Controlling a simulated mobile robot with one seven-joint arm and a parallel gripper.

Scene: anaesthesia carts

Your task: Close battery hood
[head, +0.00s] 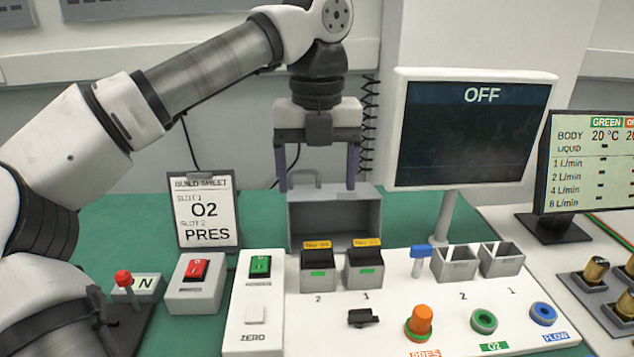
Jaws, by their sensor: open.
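The battery hood (366,205) is a grey box-like cover with a handle on top. It stands raised behind the two battery slots, its hollow side facing me. Two black batteries with yellow labels, one in slot 2 (318,262) and one in slot 1 (363,260), sit uncovered in front of it on the white panel. My gripper (317,182) is open, pointing down, with its two purple-grey fingers apart at the level of the hood's top and handle. I cannot tell whether the fingers touch the hood.
A monitor reading OFF (475,130) stands right of the hood. A sheet on a stand (205,212) is on the left. A blue-topped lever (420,258), empty slots (455,262) and knobs such as the orange one (420,320) stick up from the panel. Green table is free behind the panel.

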